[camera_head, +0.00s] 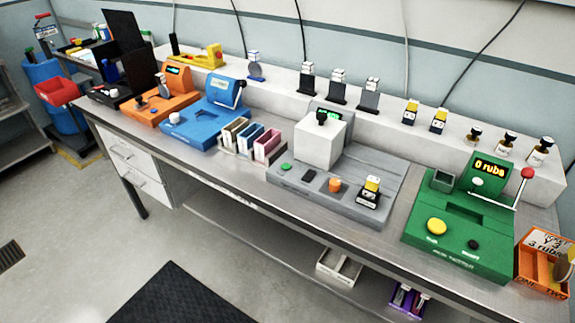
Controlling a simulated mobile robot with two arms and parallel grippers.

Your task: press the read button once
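No button label reading "read" is legible, so I cannot tell which button it is. The grey machine (378,166) in the middle has a green button (286,167), a black pad (309,174) and an orange knob (335,185) along its front. A small block with a yellow and white top (371,187) stands at its front right. A white cube with a black knob (321,139) sits at its back, before a small screen. The blue machine (190,128) has a white knob (174,118). The orange machine (143,109) has a small blue button. Neither gripper is in view.
The green machine (481,217) at right shows "0 rubs", with a yellow button (436,227), a black button (473,244) and a red-tipped lever (527,173). An orange tray (540,268) stands beside it. Coloured bins (268,147) stand left of the grey machine. Several stamp-like pieces line the back ledge.

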